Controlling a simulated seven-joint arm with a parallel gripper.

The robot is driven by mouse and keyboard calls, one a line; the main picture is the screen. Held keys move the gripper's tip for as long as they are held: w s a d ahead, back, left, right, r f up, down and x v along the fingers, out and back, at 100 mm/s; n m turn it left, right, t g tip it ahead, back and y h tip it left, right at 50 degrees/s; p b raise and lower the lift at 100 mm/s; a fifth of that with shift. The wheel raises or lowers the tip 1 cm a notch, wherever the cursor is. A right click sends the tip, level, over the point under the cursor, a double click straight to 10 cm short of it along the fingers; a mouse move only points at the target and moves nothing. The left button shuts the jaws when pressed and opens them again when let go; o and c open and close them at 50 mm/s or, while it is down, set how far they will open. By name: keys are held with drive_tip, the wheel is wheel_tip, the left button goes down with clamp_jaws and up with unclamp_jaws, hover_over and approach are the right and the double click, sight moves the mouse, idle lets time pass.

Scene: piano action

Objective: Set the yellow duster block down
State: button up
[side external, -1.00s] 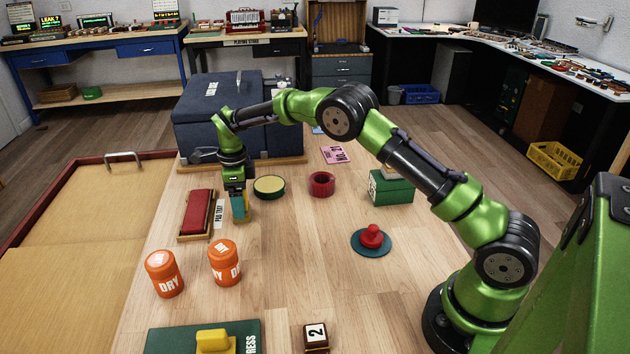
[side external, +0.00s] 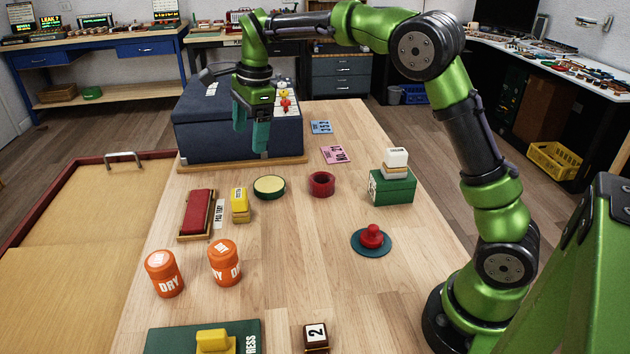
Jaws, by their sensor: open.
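The yellow block (side external: 240,206) stands upright on the wooden table, with dark lettering on its upper face and a paler lower part. It is just right of the PAD TRAY label, and nothing holds it. My gripper (side external: 251,140) is open and empty, raised well above the table and above the block in the picture, in front of the dark blue case. Its two teal fingers point down with a gap between them. Another yellow piece (side external: 213,341) sits on the green PRESS plate at the near edge.
The red pad in its tray (side external: 197,213) lies left of the block, and a round yellow-topped tin (side external: 269,187) to its right. Two orange DRY jars (side external: 224,263) stand nearer. The dark blue case (side external: 199,130) is behind. The table's middle is mostly clear.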

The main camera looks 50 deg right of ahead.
drive_tip(key=s+a+r+n+t, duration=0.1)
drive_tip(key=s+r+n, duration=0.25)
drive_tip(key=s, duration=0.35)
drive_tip(key=s+r+n+t, duration=0.2)
drive_tip(key=s+r+n, duration=0.1)
drive_tip(key=s+n, duration=0.3)
drive_tip(key=s+f+n+t, duration=0.1)
drive_tip(key=s+f+n, duration=0.1)
drive_tip(key=s+n, duration=0.2)
drive_tip(key=s+a+f+n+t+y, duration=0.1)
drive_tip(key=s+f+n, duration=0.2)
drive_tip(key=s, duration=0.7)
drive_tip(key=shift+s+a+n, duration=0.15)
drive_tip(key=shift+s+n, duration=0.05)
drive_tip(key=shift+n, duration=0.35)
